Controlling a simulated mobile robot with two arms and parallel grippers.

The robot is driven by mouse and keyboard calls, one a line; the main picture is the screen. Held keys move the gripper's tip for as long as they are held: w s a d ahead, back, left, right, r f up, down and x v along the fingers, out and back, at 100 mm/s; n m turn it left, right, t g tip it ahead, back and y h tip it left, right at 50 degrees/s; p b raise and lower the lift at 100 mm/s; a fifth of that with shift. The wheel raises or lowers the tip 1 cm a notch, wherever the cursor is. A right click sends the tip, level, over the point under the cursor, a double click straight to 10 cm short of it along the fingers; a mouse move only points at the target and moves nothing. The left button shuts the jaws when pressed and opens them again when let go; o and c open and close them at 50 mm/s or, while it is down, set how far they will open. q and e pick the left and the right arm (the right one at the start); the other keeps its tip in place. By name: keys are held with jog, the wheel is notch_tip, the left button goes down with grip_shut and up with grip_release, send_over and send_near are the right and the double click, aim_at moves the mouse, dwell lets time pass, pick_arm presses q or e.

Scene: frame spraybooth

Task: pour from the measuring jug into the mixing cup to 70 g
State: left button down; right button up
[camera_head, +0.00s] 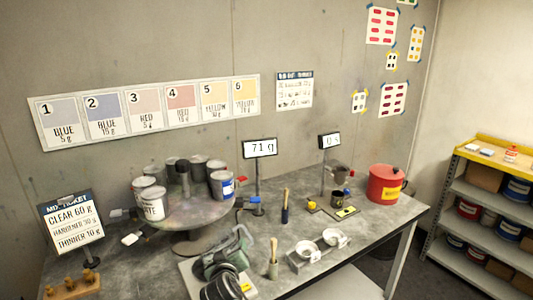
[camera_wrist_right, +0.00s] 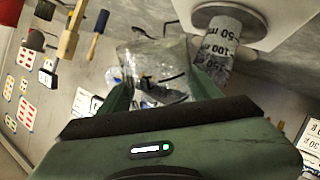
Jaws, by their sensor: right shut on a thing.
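My right gripper (camera_head: 238,244) is at the front middle of the table in the head view. In the right wrist view its green fingers (camera_wrist_right: 160,88) are shut on the clear measuring jug (camera_wrist_right: 158,62). The mixing cup (camera_wrist_right: 215,48), clear with ml marks, is close beside the jug's right side in that view, by a white base (camera_wrist_right: 275,22). Whether liquid is flowing cannot be told. In the head view, my gripper and arm hide most of the jug and cup. My left gripper is not in view.
A round stand (camera_head: 192,212) with several paint cans is left of my gripper. A mix ticket (camera_head: 73,222) stands at far left. Brushes (camera_head: 273,260), a tray with white cups (camera_head: 318,246) and a red pot (camera_head: 385,184) are to the right. Some tabletop between them is clear.

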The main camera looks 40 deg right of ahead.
dwell(0.4)
jog(key=shift+f+t+b, duration=0.2)
jog(key=shift+t+b, duration=0.1)
jog(key=shift+b, duration=0.4)
jog(key=shift+s+d+f+m+t+h+b, duration=0.1)
jog(key=shift+m+t+b, duration=0.2)
jog(key=shift+b, duration=0.6)
jog(key=shift+s+a+f+m+t+h+b, duration=0.2)
jog(key=shift+m+b, duration=0.25)
jog(key=shift+b, duration=0.4)
jog(key=shift+s+d+m+t+b, duration=0.1)
jog(key=shift+d+m+t+b, duration=0.2)
jog(key=shift+b, duration=0.6)
jog(key=shift+a, duration=0.1)
